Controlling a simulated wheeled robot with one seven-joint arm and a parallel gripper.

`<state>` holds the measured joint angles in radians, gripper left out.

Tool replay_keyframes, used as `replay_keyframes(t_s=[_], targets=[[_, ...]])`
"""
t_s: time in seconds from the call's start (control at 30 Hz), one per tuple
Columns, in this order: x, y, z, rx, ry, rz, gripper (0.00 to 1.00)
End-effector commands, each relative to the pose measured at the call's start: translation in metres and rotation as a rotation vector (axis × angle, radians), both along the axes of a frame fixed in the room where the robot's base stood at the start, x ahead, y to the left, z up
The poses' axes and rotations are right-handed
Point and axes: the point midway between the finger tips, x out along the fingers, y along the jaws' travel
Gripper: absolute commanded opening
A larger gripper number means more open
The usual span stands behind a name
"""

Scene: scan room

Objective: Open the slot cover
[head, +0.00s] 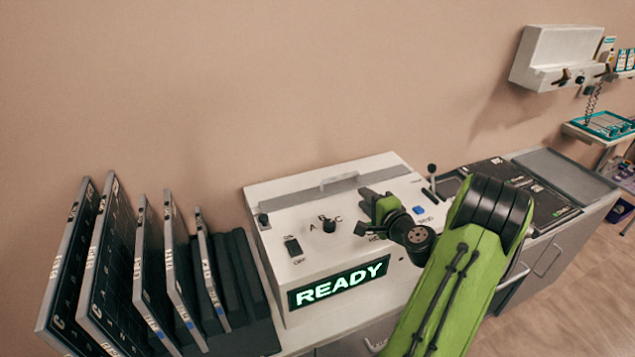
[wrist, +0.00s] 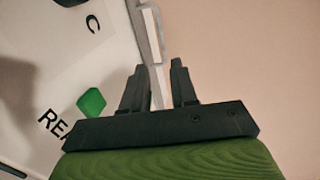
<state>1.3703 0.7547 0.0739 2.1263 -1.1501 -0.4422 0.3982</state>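The white machine (head: 290,240) has a long grey strip, apparently the slot cover (head: 300,200), along the back of its top. A raised handle-like piece stands on the strip near its middle. My gripper (head: 368,196) is over the machine's top, near the right part of the strip. In the wrist view my gripper (wrist: 157,68) has its two dark fingers apart. A pale grey bar (wrist: 150,35) runs down behind and between the fingers; I cannot tell whether they touch it. My gripper and arm hide part of the machine's right side.
The machine's top has a dial (head: 329,226), a switch (head: 293,246), a blue button (head: 420,210) and a black-knobbed lever (head: 432,170). A lit READY display (head: 340,284) is on its front. Upright dark panels (head: 110,265) stand at left. The wall is close behind.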

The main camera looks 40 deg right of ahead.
Motion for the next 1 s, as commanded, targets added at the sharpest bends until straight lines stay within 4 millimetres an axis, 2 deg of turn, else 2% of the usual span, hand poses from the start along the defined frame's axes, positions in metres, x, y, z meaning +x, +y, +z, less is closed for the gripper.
replay_keyframes(t_s=[0.07, 0.17, 0.7, 0.83, 1.0], targets=[[-0.003, -0.006, -0.003, 0.012, -0.015, -0.020, 0.28], [0.007, -0.009, -0.003, 0.013, -0.015, -0.018, 0.28], [0.127, -0.045, -0.028, 0.009, -0.015, -0.016, 0.28], [0.141, -0.050, -0.031, 0.010, -0.015, -0.016, 0.28], [0.145, -0.052, -0.032, 0.010, -0.013, -0.018, 0.28]])
